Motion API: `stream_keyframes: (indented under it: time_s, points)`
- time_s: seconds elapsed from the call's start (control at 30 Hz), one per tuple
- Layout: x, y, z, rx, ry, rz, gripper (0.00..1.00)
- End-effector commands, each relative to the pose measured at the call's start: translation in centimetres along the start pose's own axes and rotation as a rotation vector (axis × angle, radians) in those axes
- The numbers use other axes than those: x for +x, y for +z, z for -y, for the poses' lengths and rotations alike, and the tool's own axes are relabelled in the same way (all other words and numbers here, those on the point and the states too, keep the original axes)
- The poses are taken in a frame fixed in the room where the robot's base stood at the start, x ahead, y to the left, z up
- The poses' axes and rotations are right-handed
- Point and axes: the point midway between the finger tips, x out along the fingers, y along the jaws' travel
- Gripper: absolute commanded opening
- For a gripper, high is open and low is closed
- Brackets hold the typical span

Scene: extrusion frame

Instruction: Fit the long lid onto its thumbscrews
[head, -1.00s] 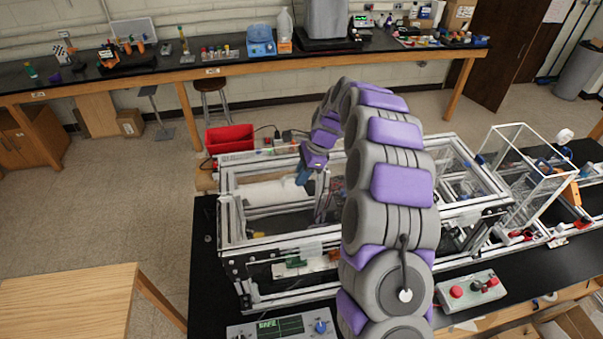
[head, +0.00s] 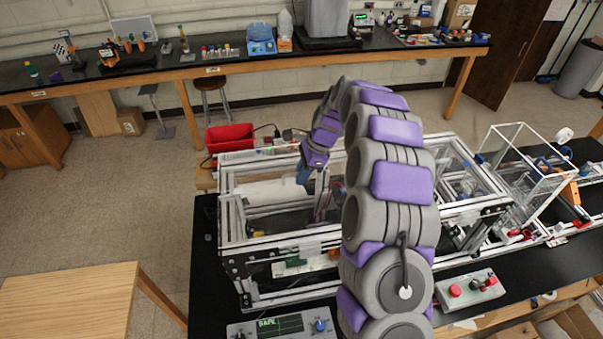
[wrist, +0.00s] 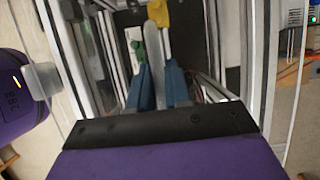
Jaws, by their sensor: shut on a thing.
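My gripper (head: 303,174) is inside the left half of the extrusion frame's top, pointing down. In the wrist view its two blue fingers (wrist: 158,68) are shut on a pale grey strip (wrist: 153,40) with a rounded end. I cannot tell whether this strip is the long lid or a part of it. A yellow part (wrist: 159,12) and a small green part (wrist: 139,50) show beyond the fingertips. I cannot make out the thumbscrews in either view. My arm hides the middle of the frame in the head view.
The extrusion frame (head: 235,243) has metal bars close on both sides of my gripper. A red bin (head: 230,138) stands behind it. A control box with red buttons (head: 470,289) and a meter with a green display (head: 281,326) stand in front. A clear box (head: 520,160) stands at right.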

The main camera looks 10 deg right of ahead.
Motion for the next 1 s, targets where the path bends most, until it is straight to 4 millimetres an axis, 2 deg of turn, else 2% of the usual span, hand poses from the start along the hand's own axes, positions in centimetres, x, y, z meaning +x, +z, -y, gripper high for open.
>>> stream_keyframes:
  time_s: [1.0]
  points:
    - [-0.40, -0.58, 0.02, -0.001, -0.008, 0.000, 0.00]
